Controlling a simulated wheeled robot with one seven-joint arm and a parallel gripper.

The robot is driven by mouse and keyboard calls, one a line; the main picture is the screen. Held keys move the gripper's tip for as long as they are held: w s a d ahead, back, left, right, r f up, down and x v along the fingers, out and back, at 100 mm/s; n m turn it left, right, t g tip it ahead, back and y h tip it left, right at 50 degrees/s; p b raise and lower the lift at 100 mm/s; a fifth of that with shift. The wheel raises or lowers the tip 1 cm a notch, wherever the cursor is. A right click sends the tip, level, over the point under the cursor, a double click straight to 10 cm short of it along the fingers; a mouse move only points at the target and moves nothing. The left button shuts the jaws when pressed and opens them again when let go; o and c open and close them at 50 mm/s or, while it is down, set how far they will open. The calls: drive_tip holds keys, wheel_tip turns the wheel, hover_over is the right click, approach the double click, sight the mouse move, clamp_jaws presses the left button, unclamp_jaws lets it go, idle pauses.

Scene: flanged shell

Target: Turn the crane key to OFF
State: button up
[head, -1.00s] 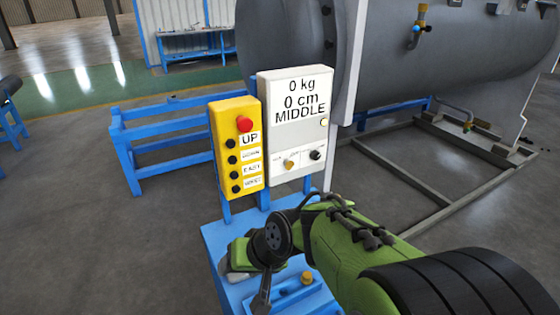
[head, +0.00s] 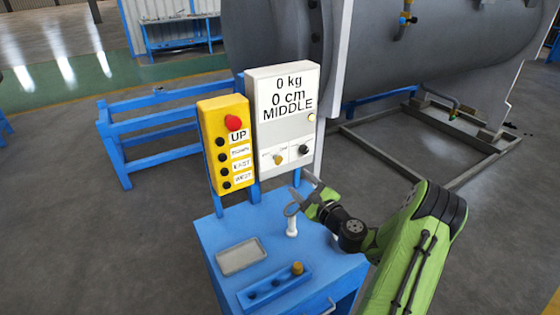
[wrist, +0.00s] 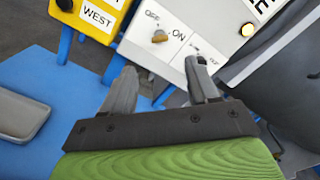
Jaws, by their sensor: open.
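The crane key is a small brass knob (head: 278,159) low on the white panel (head: 285,85). In the wrist view the brass key (wrist: 160,37) sits between the words OFF, upper left, and ON, right. Which word it points at I cannot tell. My gripper (head: 298,199) is below and in front of the panel. In the wrist view my open gripper (wrist: 160,68) has nothing between its fingers, and the key is beyond the fingertips, apart from them.
A black knob (head: 303,150) is right of the key. A yellow button box (head: 212,147) stands left. On the blue cart (head: 212,238) are a grey tray (head: 241,256), a white post (head: 292,227) close to my gripper, and a blue block (head: 275,288).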

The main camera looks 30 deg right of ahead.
sight(280, 163)
drive_tip(key=w, duration=0.4)
drive_tip(key=w+p, duration=0.1)
drive_tip(key=w, duration=0.3)
drive_tip(key=w+p, duration=0.1)
drive_tip(key=w, duration=0.3)
drive_tip(key=shift+w+d, duration=0.35)
drive_tip(key=shift+w, duration=0.05)
drive_tip(key=c, duration=1)
drive_tip(key=shift+c, duration=0.2)
